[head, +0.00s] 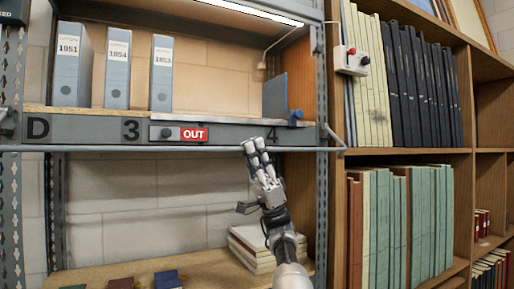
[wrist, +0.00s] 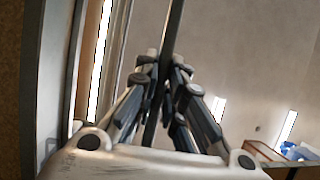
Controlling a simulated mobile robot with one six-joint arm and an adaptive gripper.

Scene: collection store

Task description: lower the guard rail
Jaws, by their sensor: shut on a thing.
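The guard rail (head: 100,149) is a thin grey bar across the front of the shelf unit, level with the lower edge of the label strip (head: 70,129). A short angled arm (head: 334,136) joins its right end at the upright. My gripper (head: 256,147) is at the rail, right of the red OUT sign (head: 194,135). In the wrist view the rail (wrist: 174,25) runs up between the fingers of my gripper (wrist: 166,72), which are closed on it. The fingers hide a short piece of the rail.
Grey binders (head: 117,68) stand on the shelf above the strip. Below are stacked pale books (head: 250,250) beside my arm and small dark boxes (head: 168,279). A wooden bookcase (head: 435,155) stands close on the right, with a red-button switch box (head: 352,61) on its side.

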